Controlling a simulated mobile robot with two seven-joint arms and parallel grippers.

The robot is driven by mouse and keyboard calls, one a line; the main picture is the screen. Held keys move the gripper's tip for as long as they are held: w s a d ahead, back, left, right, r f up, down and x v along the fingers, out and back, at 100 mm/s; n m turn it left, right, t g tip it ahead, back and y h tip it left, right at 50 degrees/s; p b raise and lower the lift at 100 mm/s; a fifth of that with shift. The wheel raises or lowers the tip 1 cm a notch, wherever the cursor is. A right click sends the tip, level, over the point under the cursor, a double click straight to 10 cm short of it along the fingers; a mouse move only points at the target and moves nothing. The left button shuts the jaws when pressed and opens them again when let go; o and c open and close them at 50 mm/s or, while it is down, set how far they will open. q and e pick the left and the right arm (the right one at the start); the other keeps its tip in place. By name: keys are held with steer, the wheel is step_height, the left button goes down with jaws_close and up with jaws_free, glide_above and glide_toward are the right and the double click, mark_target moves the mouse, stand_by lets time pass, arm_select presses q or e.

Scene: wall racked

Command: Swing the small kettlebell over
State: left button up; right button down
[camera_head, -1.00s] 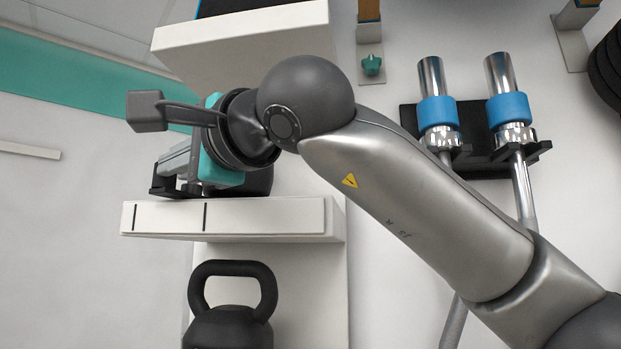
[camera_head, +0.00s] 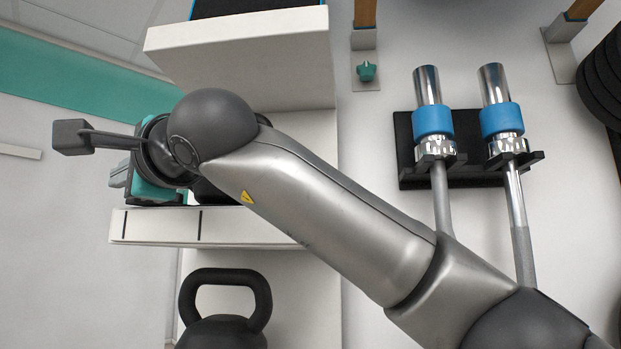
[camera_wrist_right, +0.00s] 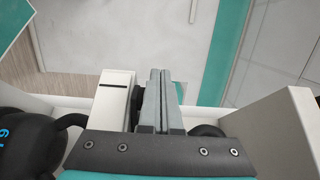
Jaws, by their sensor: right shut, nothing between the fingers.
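My right gripper (camera_head: 120,175) is over the middle shelf (camera_head: 250,232), mostly hidden behind its own wrist. The right wrist view shows its grey fingers (camera_wrist_right: 157,85) pressed together with nothing between them, beyond the shelf's front face. A dark rounded thing (camera_head: 208,193) shows on the middle shelf under my wrist; it may be the small kettlebell, but most of it is hidden. A larger black kettlebell (camera_head: 222,333) stands below that shelf with its handle up. It also shows in the right wrist view (camera_wrist_right: 30,145), with blue marking. My left gripper is not in view.
A white upper shelf (camera_head: 240,45) overhangs my right wrist. Two chrome bars with blue collars (camera_head: 433,121) hang in a black wall rack (camera_head: 405,150) to the right. Black plates (camera_head: 603,75) are at the right edge. Open room lies left of the shelves.

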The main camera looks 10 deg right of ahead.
steer(key=shift+w+a, duration=0.45)
steer(key=shift+d, duration=0.1)
stand_by(1.3)
